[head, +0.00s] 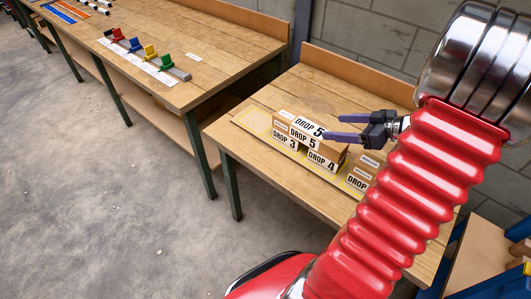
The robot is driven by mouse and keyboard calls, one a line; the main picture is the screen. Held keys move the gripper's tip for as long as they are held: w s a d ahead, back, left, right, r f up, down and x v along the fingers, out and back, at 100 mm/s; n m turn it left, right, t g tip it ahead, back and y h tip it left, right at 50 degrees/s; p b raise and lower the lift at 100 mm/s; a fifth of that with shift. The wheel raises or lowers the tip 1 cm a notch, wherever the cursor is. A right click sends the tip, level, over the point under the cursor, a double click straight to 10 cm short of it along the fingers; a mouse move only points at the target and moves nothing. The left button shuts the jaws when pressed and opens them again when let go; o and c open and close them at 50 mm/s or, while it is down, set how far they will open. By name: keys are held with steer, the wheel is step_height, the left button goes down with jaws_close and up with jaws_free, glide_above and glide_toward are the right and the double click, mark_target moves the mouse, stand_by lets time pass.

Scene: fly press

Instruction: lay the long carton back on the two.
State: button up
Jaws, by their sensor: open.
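The long carton (303,139), labelled DROP 5, lies across two shorter cartons in the head view. One is labelled DROP 3 (284,140) and stands under its left part. The other is labelled DROP 4 (322,160) and stands under its right part. The long carton looks about level. My gripper (319,127) is open, its two purple fingers pointing left at the long carton's right part. One fingertip shows by its far side and the other over or near its right end. I cannot tell whether they touch it.
More cartons (369,161) stand just right of the stack, partly hidden by my red arm. A second bench (205,75) at left holds coloured items. Free bench top lies behind the stack.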

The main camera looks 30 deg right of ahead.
steer(key=w+a+r+g+y, duration=0.1)
steer(key=a+r+g, duration=0.15)
steer(key=a, duration=0.75)
steer(key=a+r+g, duration=0.2)
steer(key=a+g, duration=0.2)
steer(key=a, duration=0.7)
steer(key=s+a+r+m+h, duration=0.2)
steer(key=s+a+r, duration=0.1)
steer(key=a, duration=0.3)
steer(key=s+a+r+m+h, duration=0.2)
steer(key=s+a+r+h, duration=0.1)
steer(key=a, duration=0.4)
steer(key=shift+s+a+r+t, duration=0.25)
steer(key=shift+s+t, duration=0.1)
steer(key=shift+s, duration=0.55)
